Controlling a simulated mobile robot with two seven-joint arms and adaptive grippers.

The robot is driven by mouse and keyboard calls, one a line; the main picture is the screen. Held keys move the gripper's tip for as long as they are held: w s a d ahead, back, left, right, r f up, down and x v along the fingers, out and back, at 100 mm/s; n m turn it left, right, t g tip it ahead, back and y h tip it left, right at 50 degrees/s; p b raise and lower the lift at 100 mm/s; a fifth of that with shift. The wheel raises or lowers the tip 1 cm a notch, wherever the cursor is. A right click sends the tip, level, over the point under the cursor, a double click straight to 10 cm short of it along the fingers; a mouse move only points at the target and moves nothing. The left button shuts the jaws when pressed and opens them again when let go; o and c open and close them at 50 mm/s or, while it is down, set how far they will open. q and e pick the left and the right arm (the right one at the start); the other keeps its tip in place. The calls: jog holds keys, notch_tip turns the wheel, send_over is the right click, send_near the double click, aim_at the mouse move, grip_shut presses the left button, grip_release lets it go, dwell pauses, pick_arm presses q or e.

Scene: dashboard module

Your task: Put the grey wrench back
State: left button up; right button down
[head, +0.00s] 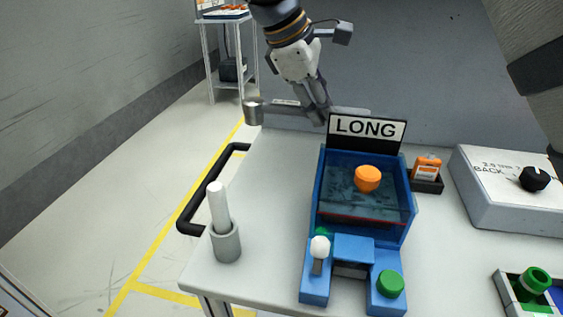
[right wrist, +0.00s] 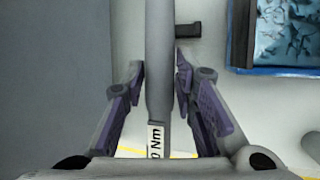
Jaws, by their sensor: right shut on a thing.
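The grey wrench (head: 282,109), a long bar with a thick cylindrical head at its left end, lies crosswise at the back edge of the white bench (head: 272,165). My right gripper (head: 318,112) is shut on its shaft from above. In the right wrist view the grey shaft (right wrist: 158,60) runs up between the fingers of the right gripper (right wrist: 160,82). I cannot tell whether the wrench touches the bench. A white label ending in "0 Nm" (right wrist: 154,140) shows beside the shaft. My left gripper is not in view.
A blue box (head: 318,205) with a "LONG" sign (head: 366,129) and an orange knob (head: 367,178) stands close by. A white peg in a grey cup (head: 226,243) stands front left. A grey dial box (head: 500,205) is at right.

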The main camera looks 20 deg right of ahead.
aim_at(254, 107)
notch_tip(254, 107, down, 9)
jog(key=shift+w+a+f, duration=0.1)
jog(key=shift+a+f, duration=0.05)
jog(key=shift+f, duration=0.2)
jog(key=c, duration=1.3)
grip_release()
jog(key=v, duration=1.2)
